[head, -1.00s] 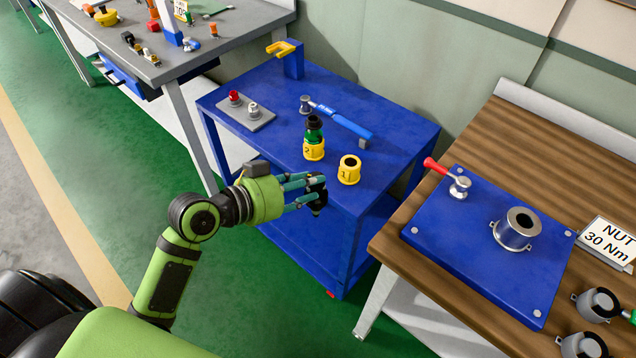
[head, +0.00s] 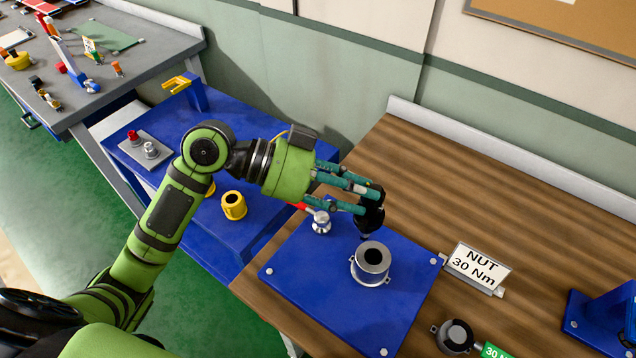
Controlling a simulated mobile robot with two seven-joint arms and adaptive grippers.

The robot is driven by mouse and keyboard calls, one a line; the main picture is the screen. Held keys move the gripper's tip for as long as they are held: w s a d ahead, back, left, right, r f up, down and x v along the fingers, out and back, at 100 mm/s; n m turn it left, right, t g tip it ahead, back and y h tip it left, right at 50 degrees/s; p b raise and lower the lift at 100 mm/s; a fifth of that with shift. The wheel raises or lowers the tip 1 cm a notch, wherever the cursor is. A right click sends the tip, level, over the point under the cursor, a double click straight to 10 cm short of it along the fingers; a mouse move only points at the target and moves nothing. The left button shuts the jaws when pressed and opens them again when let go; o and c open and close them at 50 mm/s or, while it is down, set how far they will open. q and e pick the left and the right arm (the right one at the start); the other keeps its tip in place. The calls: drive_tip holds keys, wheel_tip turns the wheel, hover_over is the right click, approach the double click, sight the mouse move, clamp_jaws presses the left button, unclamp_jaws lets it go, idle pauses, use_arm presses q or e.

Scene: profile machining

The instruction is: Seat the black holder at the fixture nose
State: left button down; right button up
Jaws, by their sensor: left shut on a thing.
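My left gripper (head: 345,194) is shut on the black holder (head: 371,214). It holds the holder roughly upright above the blue fixture plate, with the narrow end down. The fixture nose (head: 371,262), a silver ring with a dark bore, stands on the blue fixture plate (head: 310,285). The holder is up and behind the nose in the picture and appears apart from it. The teal fingers hide part of the holder. My right gripper is not in view.
A red-handled silver lever (head: 321,221) stands on the plate, close to my left fingers. A sign reading "NUT 30 Nm" (head: 478,266) stands right of the plate. A yellow cup (head: 233,205) sits on the blue cart (head: 215,240). A grey round clamp (head: 455,336) lies front right.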

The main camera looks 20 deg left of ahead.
sight(366, 222)
use_arm(q)
drive_tip(key=shift+s+d+r+m+g+p, duration=0.3)
drive_tip(key=shift+d+r+m+g, duration=0.05)
drive_tip(key=shift+d+r, duration=0.25)
drive_tip(key=shift+s+d+r+m+g+p, duration=0.25)
drive_tip(key=shift+s+d+r+m+g, duration=0.1)
drive_tip(key=shift+d+r, duration=0.2)
drive_tip(key=shift+f, duration=0.1)
drive_tip(key=shift+w+d, duration=0.15)
drive_tip(key=shift+d, duration=0.05)
drive_tip(key=shift+a+t, duration=0.15)
drive_tip(key=shift+t, duration=0.15)
drive_tip(key=shift+f+b, duration=0.25)
drive_tip(key=shift+b, duration=0.2)
wheel_tip(366, 222, down, 4)
drive_tip(key=b, duration=0.3)
drive_tip(key=shift+f+b, duration=0.1)
drive_tip(key=shift+b, duration=0.2)
drive_tip(key=shift+f, duration=0.15)
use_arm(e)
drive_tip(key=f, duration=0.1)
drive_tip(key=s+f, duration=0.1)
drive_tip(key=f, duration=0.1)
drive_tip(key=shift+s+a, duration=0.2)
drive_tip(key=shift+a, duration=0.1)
use_arm(q)
drive_tip(key=shift+b, duration=0.3)
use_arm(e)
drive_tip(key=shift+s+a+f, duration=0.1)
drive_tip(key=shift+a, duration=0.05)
